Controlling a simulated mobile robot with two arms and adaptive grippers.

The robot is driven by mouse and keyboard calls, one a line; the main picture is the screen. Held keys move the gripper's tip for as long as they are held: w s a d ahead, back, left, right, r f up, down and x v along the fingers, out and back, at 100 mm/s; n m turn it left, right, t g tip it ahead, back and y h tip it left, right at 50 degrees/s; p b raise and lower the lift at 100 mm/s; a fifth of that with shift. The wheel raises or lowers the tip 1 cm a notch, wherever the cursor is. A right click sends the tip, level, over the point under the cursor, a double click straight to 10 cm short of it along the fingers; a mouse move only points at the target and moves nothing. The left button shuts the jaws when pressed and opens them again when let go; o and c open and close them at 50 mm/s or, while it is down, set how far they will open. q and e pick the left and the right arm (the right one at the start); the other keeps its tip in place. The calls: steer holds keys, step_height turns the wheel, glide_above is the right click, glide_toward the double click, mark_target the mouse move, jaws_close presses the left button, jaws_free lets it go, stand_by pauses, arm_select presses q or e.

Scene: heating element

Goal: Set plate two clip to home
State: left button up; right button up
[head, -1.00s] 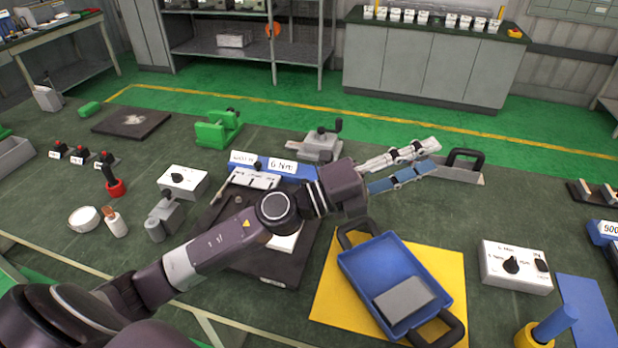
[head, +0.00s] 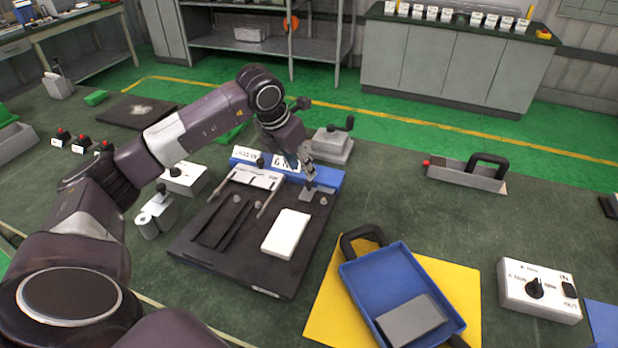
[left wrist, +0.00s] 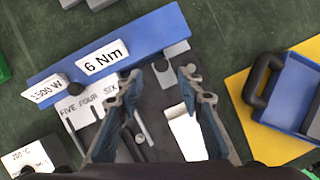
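A dark plate (head: 205,262) lies on the bench with slots, thin rails and a white block (head: 286,234) on it. A white strip (left wrist: 85,108) reading FIVE FOUR SIX lies along its back. Behind is a blue block (left wrist: 150,38) labelled 1500 W and 6 Nm. A small grey clip-like piece (head: 318,192) is at the plate's back right corner; a grey piece shows between the fingertips in the left wrist view (left wrist: 166,74). My left gripper (head: 308,180) is open just above that corner; contact cannot be told. My right gripper is out of view.
A blue tray (head: 362,283) with black handles and a grey slab stands on a yellow mat (head: 325,312) to the right. A grey vise-like device (head: 333,146) is behind the plate. A white switch box (head: 540,292) is at far right.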

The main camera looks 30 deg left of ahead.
mark_target(308, 182)
arm_select(q)
steer(key=p+x, duration=0.1)
steer(key=x, duration=0.5)
steer(key=shift+w+d+f, duration=0.1)
steer(key=shift+d+f, duration=0.05)
steer(key=shift+c, duration=0.2)
jaws_close()
